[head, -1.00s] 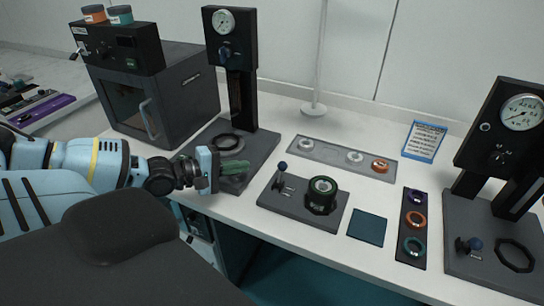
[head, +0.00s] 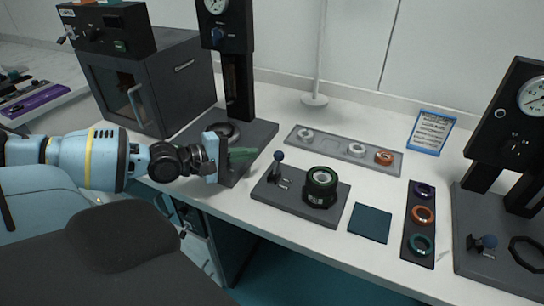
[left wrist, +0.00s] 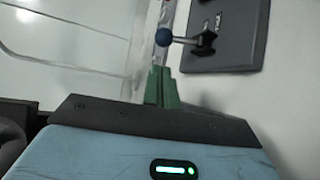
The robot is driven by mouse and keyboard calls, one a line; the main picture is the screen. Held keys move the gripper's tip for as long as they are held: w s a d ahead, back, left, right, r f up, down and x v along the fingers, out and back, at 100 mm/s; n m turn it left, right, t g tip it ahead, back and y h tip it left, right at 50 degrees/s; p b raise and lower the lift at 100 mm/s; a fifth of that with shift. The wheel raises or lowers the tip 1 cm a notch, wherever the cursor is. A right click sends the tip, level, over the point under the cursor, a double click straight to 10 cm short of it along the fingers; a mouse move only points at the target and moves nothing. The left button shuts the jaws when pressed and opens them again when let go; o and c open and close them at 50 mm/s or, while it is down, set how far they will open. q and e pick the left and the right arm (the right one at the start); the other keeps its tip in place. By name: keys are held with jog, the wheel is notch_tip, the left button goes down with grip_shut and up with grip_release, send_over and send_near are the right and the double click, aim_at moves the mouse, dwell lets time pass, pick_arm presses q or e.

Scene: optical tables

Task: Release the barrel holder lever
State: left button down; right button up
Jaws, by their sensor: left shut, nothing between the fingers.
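The barrel holder (head: 262,192) is a dark grey plate on the white table. Its lever, with a blue ball knob (head: 278,156), stands up at the plate's left end. A black barrel with a green ring (head: 320,184) stands upright at the right end. My left gripper (head: 250,154), with green fingers, is shut and empty just left of the knob, with a small gap in the picture. In the left wrist view the shut fingertips (left wrist: 160,72) point toward the blue knob (left wrist: 163,37) and the lever's dark pivot (left wrist: 204,41). My right gripper is not in view.
A press with a gauge (head: 232,70) and a dark oven (head: 150,85) stand behind my left arm. A grey tray with rings (head: 330,145), a teal mat (head: 370,223) and a ring strip (head: 407,240) lie around the holder. Another press (head: 510,200) stands at right.

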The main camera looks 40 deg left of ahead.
aim_at(277, 162)
pick_arm(q)
jog(key=shift+w+d+f+b, duration=0.2)
jog(key=shift+w+d+b, duration=0.05)
jog(key=shift+w+b, duration=0.25)
jog(key=shift+w+a+r, duration=0.1)
jog(key=shift+w+r, duration=0.05)
jog(key=shift+w, duration=0.3)
jog(key=shift+w+d+f+p, duration=0.2)
jog(key=shift+w+d+p, duration=0.1)
jog(key=shift+w+d, duration=0.4)
jog(key=shift+w, duration=0.25)
jog(key=shift+p+x, duration=0.55)
jog(key=shift+x, duration=0.4)
jog(key=shift+s+f, duration=0.1)
jog(key=shift+f, duration=0.15)
